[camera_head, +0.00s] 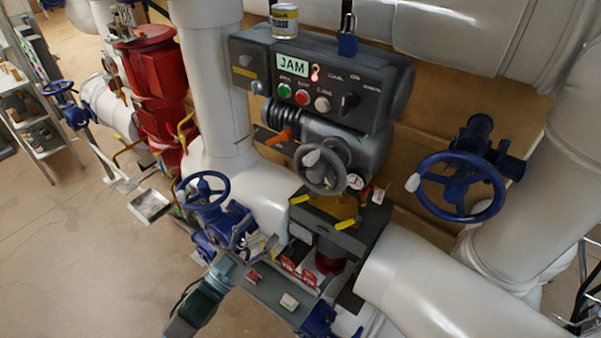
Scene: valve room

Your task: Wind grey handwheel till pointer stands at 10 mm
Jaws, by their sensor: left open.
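The grey handwheel (337,183) sits on the front of the grey valve actuator (360,147), in the middle of the camera_head view. It has a pale knob (311,158) at its upper left. A small round dial (355,182) with a white face and some red is just right of the wheel. Its pointer and scale are too small to read. My left gripper (262,243) is open, below and left of the handwheel and apart from it. It is close to the blue valve body. My right gripper is out of view.
A blue handwheel (203,176) stands just above my left gripper; a larger one (460,211) is at right. A control box (310,84) shows a JAM sign and a lit red lamp. Yellow-handled parts (345,224) and thick white pipes (455,285) crowd the area.

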